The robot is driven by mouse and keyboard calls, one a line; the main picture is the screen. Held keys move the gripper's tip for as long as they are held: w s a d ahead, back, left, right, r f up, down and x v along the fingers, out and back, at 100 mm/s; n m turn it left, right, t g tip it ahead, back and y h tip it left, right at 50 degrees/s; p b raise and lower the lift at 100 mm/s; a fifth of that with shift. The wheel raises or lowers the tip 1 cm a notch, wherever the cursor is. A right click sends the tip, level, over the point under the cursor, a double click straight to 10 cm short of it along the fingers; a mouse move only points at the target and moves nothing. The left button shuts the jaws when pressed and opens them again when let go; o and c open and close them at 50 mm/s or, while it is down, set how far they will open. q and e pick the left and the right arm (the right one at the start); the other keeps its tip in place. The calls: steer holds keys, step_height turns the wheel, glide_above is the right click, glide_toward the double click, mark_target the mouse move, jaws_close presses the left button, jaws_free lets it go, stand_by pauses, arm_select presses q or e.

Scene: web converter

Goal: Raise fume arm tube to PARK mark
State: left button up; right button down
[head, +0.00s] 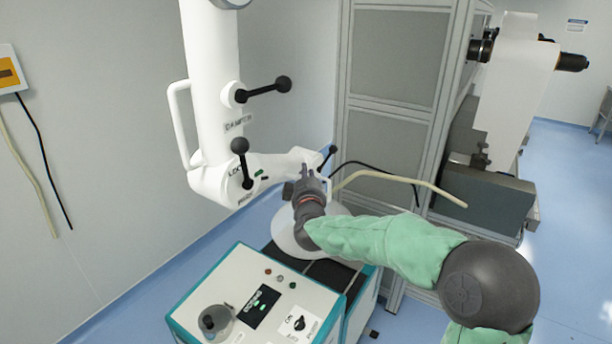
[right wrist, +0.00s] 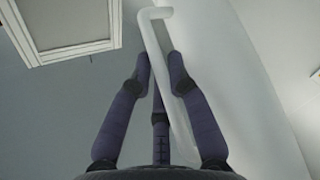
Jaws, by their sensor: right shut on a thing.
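The fume arm's white tube (head: 212,90) hangs from the top of the head view. It has a white side handle (head: 180,120), black-knobbed levers (head: 262,90) and small labels. Its lower joint (head: 222,182) leads right into a short white section (head: 285,163). My right gripper (head: 308,186) is at the end of that section, above a pale round hood (head: 288,238). In the right wrist view my gripper (right wrist: 160,68) is shut on a bent white handle bar (right wrist: 158,35). I cannot make out a PARK mark. My left gripper is out of view.
A teal-and-white cabinet (head: 220,275) with lamps and a small screen stands below the hood. A grey enclosure (head: 390,130) and a dark machine block (head: 485,200) stand behind my right arm. A beige hose (head: 400,179) passes near the gripper. Floor is free at lower left.

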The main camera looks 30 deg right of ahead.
step_height(320, 180, up, 12)
steer(key=d+n+t+h+b, duration=0.1)
steer(key=d+n+t+b, duration=0.1)
steer(key=n+t, duration=0.1)
steer(key=shift+w+d+t+h+b, duration=0.2)
steer(key=shift+w+t+h+b, duration=0.1)
steer(key=shift+t+b, duration=0.15)
steer(key=c, duration=1.2)
jaws_free()
steer(key=shift+o, duration=0.2)
steer(key=shift+a+f, duration=0.1)
steer(key=shift+f, duration=0.05)
steer(key=shift+w+f, duration=0.1)
steer(key=shift+f, duration=0.05)
steer(key=v, duration=1.2)
